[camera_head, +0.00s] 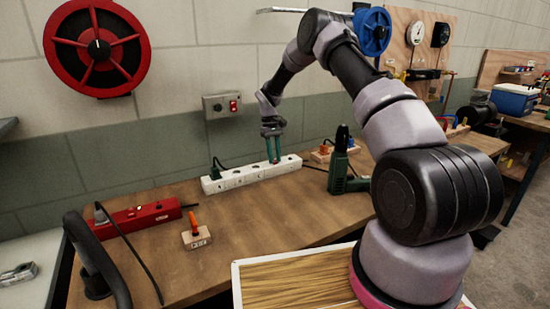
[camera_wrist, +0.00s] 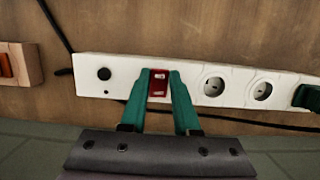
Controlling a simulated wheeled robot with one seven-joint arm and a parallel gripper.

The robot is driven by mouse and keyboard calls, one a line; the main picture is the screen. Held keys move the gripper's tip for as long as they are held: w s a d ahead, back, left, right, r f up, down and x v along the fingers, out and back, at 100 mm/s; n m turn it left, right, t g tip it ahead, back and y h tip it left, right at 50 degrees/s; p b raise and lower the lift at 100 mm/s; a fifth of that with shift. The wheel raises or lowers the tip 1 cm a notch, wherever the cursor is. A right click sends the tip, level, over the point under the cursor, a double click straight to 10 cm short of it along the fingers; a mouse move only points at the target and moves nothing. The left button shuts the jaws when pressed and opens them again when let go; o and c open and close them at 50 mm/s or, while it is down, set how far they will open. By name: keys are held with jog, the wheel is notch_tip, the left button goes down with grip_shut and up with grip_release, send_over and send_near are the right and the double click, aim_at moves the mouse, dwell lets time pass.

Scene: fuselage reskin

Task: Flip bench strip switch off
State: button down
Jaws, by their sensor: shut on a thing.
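A long white power strip (camera_head: 237,177) lies along the back of the wooden bench, with round sockets and a dark plug at its left end. In the wrist view the white strip (camera_wrist: 120,83) crosses the picture, with a red rocker switch (camera_wrist: 158,84) near a round black button. My gripper (camera_head: 274,160) points down at the strip's right part. In the wrist view its green fingers (camera_wrist: 159,77) stand either side of the red switch, shut on it. The switch's on or off position cannot be told.
A red power strip (camera_head: 150,213) and a small block with an orange lever (camera_head: 196,237) sit at the left. A green drill (camera_head: 342,165) stands right of the white strip. A switch box (camera_head: 222,105) is on the wall.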

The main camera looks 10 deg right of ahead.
dwell(0.3)
jog(key=c, duration=0.6)
grip_release()
jog(key=shift+c, duration=0.2)
jog(key=v, duration=0.6)
jog(key=shift+w+r, duration=0.3)
jog(key=shift+r, duration=0.05)
jog(key=shift+w+a+r, duration=0.1)
jog(key=shift+r, duration=0.25)
